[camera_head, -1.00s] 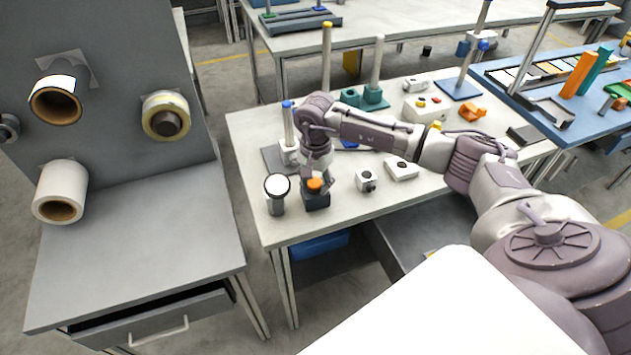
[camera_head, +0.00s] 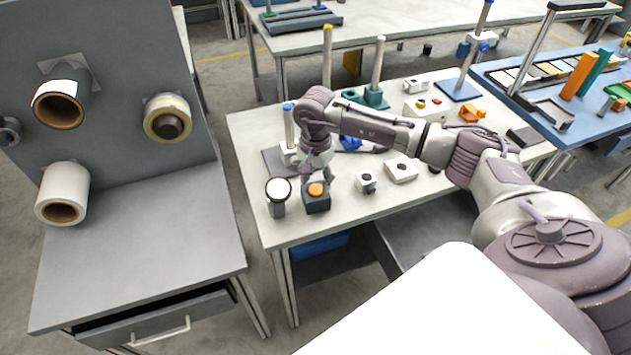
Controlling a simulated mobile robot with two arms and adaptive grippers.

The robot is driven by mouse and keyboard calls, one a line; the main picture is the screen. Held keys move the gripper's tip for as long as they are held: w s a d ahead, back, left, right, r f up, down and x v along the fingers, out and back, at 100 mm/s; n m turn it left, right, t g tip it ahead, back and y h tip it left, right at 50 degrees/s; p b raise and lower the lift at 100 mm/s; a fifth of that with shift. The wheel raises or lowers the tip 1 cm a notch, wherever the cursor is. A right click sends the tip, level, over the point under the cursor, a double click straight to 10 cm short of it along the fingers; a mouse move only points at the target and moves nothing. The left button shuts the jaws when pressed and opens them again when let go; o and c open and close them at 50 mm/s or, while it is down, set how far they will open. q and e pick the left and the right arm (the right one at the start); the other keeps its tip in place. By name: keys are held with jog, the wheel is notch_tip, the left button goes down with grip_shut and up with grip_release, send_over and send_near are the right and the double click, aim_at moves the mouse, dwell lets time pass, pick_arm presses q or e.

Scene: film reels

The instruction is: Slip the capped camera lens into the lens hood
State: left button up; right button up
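The capped camera lens, seen as an orange round cap (camera_head: 316,189), sits in the top of a dark square block (camera_head: 317,204), which I take for the lens hood. It stands upright near the table's front left corner. How deep the lens sits is too small to tell. My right gripper (camera_head: 316,176) is just above and behind the orange cap, pointing down. Its fingers look spread and clear of the cap, with nothing between them. My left gripper is not in view.
A dark cylinder with a white top (camera_head: 278,191) stands close left of the block. A blue-tipped post (camera_head: 289,126) stands behind. The table front is clear.

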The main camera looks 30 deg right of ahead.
aim_at(316, 188)
notch_tip(316, 188, up, 8)
jog(key=p, duration=0.4)
dwell(0.4)
dwell(0.5)
